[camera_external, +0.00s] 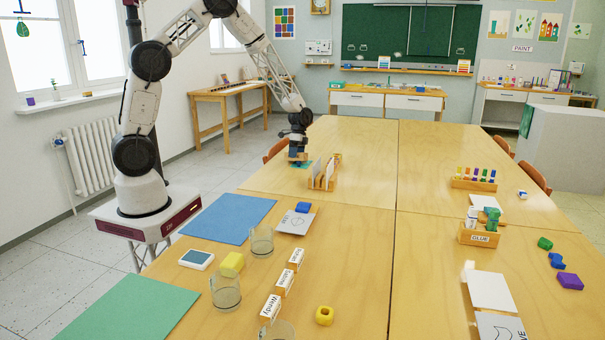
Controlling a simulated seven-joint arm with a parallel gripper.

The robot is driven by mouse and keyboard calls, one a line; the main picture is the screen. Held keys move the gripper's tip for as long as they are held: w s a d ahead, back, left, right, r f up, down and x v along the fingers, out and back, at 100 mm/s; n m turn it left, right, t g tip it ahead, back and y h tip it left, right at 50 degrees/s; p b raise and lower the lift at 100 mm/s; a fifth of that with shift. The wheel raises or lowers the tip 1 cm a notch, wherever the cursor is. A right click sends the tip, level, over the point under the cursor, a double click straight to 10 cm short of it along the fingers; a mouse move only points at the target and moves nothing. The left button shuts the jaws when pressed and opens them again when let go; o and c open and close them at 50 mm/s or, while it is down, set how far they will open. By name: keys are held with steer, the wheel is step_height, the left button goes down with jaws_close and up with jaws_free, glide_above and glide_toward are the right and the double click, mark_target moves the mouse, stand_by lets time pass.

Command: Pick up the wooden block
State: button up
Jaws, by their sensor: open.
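My gripper (298,155) is at the far left part of the long table, pointing down close to the tabletop. It is small and dark in this view, and its fingers are hard to make out. A teal item (301,164) shows just under it. A wooden rack (323,182) with upright cards stands right in front of it to the right. I cannot tell for certain which thing is the wooden block. Small wooden name blocks (285,283) with printed labels stand in a row at the near middle of the table, well away from my gripper.
A wooden glue holder (479,238) and coloured clay pieces (570,281) are on the right. The table's middle (385,200) is clear.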

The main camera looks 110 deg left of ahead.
steer(key=c, duration=1.1)
steer(key=shift+r, duration=0.15)
steer(key=shift+r, duration=0.85)
steer(key=shift+s+d+r, duration=0.15)
steer(key=shift+r, duration=0.7)
steer(key=s+d, duration=0.3)
steer(key=s+d+r, duration=0.1)
steer(key=s+d, duration=0.6)
steer(key=d, duration=0.1)
steer(key=shift+s+d+r, duration=0.15)
steer(key=shift+s, duration=0.2)
